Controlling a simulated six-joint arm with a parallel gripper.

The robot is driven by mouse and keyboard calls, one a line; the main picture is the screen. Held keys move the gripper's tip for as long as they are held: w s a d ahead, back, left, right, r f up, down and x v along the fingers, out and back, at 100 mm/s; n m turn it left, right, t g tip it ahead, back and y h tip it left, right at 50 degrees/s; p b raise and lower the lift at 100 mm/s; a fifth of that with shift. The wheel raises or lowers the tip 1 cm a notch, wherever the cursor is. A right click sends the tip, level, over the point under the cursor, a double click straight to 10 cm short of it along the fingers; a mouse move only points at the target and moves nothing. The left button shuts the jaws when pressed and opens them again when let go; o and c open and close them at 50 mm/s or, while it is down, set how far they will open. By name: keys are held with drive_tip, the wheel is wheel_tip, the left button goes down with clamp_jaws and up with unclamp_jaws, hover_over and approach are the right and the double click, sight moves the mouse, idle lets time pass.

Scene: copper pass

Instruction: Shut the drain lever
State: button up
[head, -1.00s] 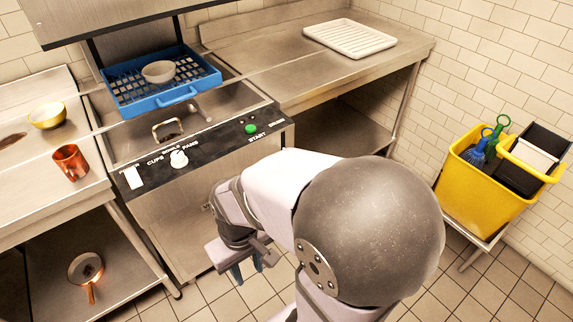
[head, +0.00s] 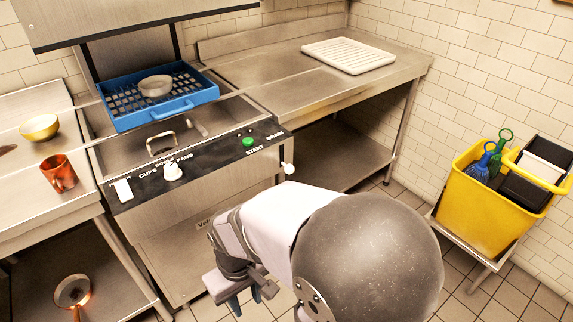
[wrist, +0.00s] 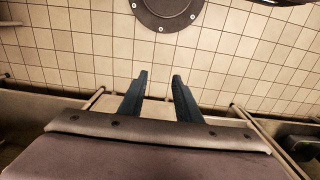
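The dishwashing machine's dark control panel (head: 216,158) carries a green START button (head: 247,141), a white knob (head: 172,171) and the word DRAIN near its right end. A white-tipped lever (head: 288,168) sticks out at the machine's right side, just below DRAIN; I take it for the drain lever. Its shaft is mostly hidden, and I cannot tell its exact position. My gripper (head: 244,302) hangs low in front of the machine, below and left of the lever, apart from it. In the wrist view my gripper (wrist: 159,84) is open, with nothing between its fingers.
A blue rack (head: 192,102) with a bowl (head: 155,86) sits on the machine. A copper mug (head: 58,174) and yellow bowl (head: 39,127) stand on the left counter. A yellow bucket (head: 485,205) stands at right. Tiled floor (wrist: 85,60) lies beyond my fingers.

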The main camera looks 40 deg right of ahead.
drive_tip(key=c, duration=0.5)
drive_tip(key=shift+f, duration=0.25)
clamp_jaws()
drive_tip(key=s+d+f+m+g+b, duration=0.1)
drive_tip(key=s+d+f+b, duration=0.1)
drive_tip(key=f+b, duration=1.4)
drive_tip(key=s+d+f+m+g+b, duration=0.1)
drive_tip(key=s+f+m+b, duration=0.1)
drive_tip(key=f+b, duration=1.4)
drive_tip(key=w+d+f+m+t+b, duration=0.25)
drive_tip(key=w+f, duration=0.25)
drive_tip(key=f, duration=0.3)
drive_tip(key=w+d+f+m+t+b, duration=0.1)
drive_tip(key=w+d+f+t+b, duration=0.2)
drive_tip(key=w+f, duration=0.35)
drive_tip(key=w+d+r+m+t+h+b, duration=0.1)
drive_tip(key=w+d+r+m+t+h, duration=0.65)
drive_tip(key=w+d+r, duration=0.5)
drive_tip(key=s+r+m+t+h, duration=0.2)
drive_tip(key=r+m+h, duration=0.3)
drive_tip(key=r, duration=0.7)
drive_tip(key=s+r+m+t+h, duration=0.2)
drive_tip(key=r+m+t+h, duration=0.3)
drive_tip(key=r, duration=0.8)
drive_tip(key=m, duration=0.3)
drive_tip(key=shift+s+h, duration=0.2)
drive_tip(key=shift+h, duration=0.15)
